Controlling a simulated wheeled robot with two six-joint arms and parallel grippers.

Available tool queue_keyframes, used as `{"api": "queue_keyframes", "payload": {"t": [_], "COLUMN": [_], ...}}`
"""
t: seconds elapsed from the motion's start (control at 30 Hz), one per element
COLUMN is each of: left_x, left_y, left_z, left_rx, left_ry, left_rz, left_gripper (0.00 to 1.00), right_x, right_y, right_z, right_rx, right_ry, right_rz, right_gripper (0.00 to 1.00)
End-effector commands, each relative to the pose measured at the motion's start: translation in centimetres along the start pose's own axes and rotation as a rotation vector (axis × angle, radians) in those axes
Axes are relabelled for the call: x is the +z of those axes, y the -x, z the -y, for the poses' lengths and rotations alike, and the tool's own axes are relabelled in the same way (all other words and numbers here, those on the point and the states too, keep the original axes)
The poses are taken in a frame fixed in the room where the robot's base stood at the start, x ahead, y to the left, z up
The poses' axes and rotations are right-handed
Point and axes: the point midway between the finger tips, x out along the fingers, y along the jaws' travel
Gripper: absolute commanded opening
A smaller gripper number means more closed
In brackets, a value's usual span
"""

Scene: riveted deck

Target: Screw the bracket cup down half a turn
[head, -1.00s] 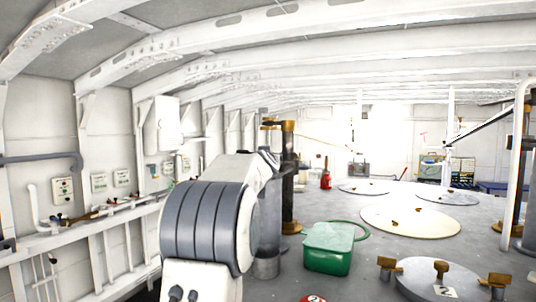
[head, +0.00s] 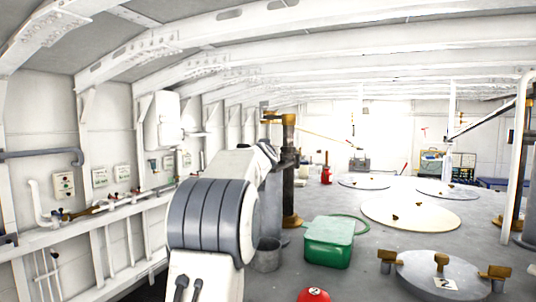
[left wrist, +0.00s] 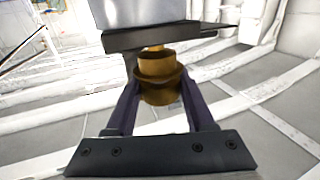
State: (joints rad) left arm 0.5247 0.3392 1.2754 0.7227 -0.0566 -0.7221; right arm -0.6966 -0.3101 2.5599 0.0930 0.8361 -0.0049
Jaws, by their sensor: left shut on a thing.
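The bracket cup (left wrist: 160,85) is a brass-coloured round piece with a wider collar, seen in the left wrist view just below a dark flat plate (left wrist: 165,38). A short brass neck shows between cup and plate. My left gripper (left wrist: 160,98) has its two dark purple fingers on either side of the cup and is shut on it. In the head view my left arm rises up the middle towards a dark post (head: 289,170) with a brass top. My right gripper is not in view.
A green box (head: 329,241) and a grey bucket (head: 267,256) stand on the deck near the post. A red ball (head: 313,295) is at the bottom edge. A round hatch (head: 430,270) with brass clamps lies at lower right. Pipes line the left wall.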

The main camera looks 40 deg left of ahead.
Motion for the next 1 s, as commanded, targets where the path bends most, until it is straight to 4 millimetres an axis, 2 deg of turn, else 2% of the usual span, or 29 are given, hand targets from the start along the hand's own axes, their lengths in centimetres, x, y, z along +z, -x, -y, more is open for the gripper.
{"api": "queue_keyframes", "payload": {"t": [0.03,0.3,0.5,0.67,1.0], "left_x": [0.5,0.9,0.7,0.2,-0.3], "left_y": [0.0,0.0,0.0,-0.1,-0.1], "left_z": [0.1,0.3,0.3,0.3,0.2], "left_rx": [0.010,0.113,0.224,0.324,0.531], "left_ry": [0.000,0.000,-0.002,-0.002,0.000], "left_rz": [-0.005,-0.008,-0.006,-0.004,-0.001], "left_gripper": [0.00,0.00,0.00,0.00,0.00], "right_x": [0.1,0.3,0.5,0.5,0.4], "right_y": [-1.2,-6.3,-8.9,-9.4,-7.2], "right_z": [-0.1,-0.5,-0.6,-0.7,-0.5], "right_rx": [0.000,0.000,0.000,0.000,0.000], "right_ry": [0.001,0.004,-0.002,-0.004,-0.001], "right_rz": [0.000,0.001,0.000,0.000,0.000], "right_gripper": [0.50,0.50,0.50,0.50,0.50]}}
